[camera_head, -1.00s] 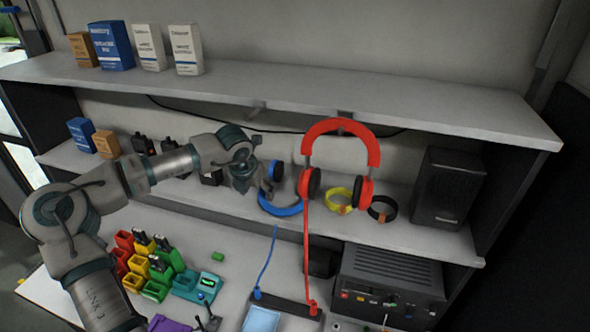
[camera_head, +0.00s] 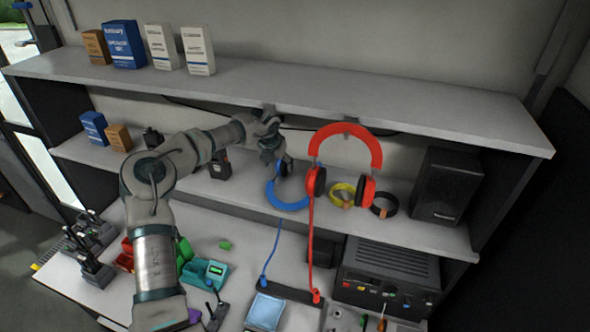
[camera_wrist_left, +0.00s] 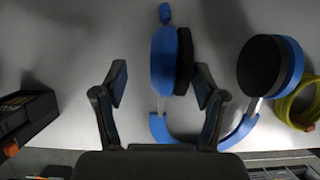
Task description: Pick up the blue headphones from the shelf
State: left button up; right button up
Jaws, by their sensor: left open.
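The blue headphones (camera_head: 288,204) are on the lower shelf, left of the red headphones (camera_head: 347,140). My left gripper (camera_head: 275,155) is open just above them in the head view and partly hides their upper part. In the left wrist view, the open fingers of my left gripper (camera_wrist_left: 160,85) are on either side of one blue ear cup (camera_wrist_left: 164,62). A gap shows on both sides of the cup. The blue headband (camera_wrist_left: 160,128) curves below it, and the other ear cup (camera_wrist_left: 287,68) is outside the fingers to the right. My right gripper is not in view.
The upper shelf (camera_head: 400,105) overhangs my left gripper closely. Yellow (camera_head: 341,192) and black (camera_head: 384,206) bands and a speaker (camera_head: 446,187) are to the right. A black radio (camera_head: 220,165) stands to the left. Below are a grey console (camera_head: 390,275) and the counter.

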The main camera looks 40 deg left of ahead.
pick_arm(q)
jog(key=shift+x, duration=0.75)
jog(key=shift+w+d+f, duration=0.15)
jog(key=shift+d+f, duration=0.05)
jog(key=shift+d+r, duration=0.1)
jog(key=shift+d, duration=0.25)
jog(key=shift+d+r, duration=0.1)
jog(key=shift+c, duration=0.8)
jog(key=c, duration=0.7)
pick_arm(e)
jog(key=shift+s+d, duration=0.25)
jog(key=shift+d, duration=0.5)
pick_arm(q)
jog(key=shift+a, duration=0.3)
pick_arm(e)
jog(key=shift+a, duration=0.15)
